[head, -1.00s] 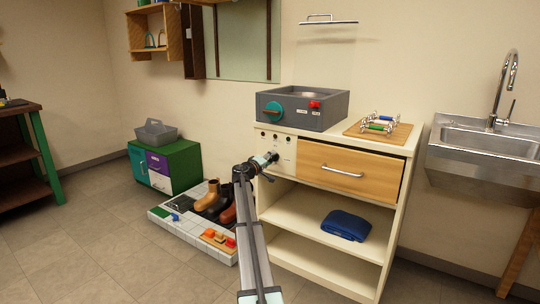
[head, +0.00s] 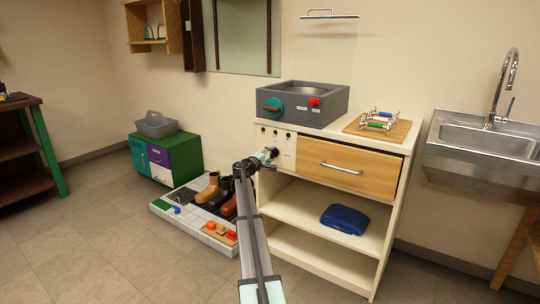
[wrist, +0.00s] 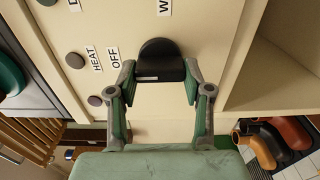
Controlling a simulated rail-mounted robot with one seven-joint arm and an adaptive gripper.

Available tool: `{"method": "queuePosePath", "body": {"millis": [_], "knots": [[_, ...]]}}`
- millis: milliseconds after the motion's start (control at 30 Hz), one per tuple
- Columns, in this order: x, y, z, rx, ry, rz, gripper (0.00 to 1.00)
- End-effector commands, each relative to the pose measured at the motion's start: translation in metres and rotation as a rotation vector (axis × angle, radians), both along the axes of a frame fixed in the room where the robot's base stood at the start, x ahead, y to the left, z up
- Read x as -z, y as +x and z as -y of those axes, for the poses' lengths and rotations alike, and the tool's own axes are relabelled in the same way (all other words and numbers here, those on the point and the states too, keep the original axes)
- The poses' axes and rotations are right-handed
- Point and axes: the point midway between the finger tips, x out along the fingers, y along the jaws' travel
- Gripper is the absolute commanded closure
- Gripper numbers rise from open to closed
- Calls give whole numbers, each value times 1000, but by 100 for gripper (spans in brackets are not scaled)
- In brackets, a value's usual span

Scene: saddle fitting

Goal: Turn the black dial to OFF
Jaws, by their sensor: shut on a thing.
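The black dial (wrist: 160,62) is on the cream front panel, in the middle of the wrist view, with a pale mark on its near face. An OFF label (wrist: 115,58) and a HEAT label (wrist: 92,58) lie left of it, and a partly cut-off label starting with W is above it. My gripper (wrist: 159,80) has one green-padded finger on each side of the dial and is shut on it. In the head view my gripper (head: 268,156) reaches the panel left of the wooden drawer and hides the dial.
Small round knobs (wrist: 75,60) sit beside the labels. A grey unit with a teal dial (head: 274,105) stands on top of the cabinet. The wooden drawer (head: 342,166) is right of the panel. Boots (head: 208,187) stand on a tray at the lower left.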

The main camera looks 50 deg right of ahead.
Motion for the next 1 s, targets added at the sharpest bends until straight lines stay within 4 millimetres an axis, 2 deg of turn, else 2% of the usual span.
{"method": "queuePosePath", "body": {"millis": [200, 233, 300, 600, 733, 867, 1000], "knots": [[-1, 0, 2, 0, -3, -4, 85], [-1, 0, 2, 0, -3, -3, 43], [-1, 0, 2, 0, -2, -3, 25], [-1, 0, 0, 0, -1, -1, 25], [0, -1, -7, 0, -1, 0, 25], [0, -3, -24, -2, -1, 0, 25], [-1, -6, -51, -1, -1, -1, 25]]}}
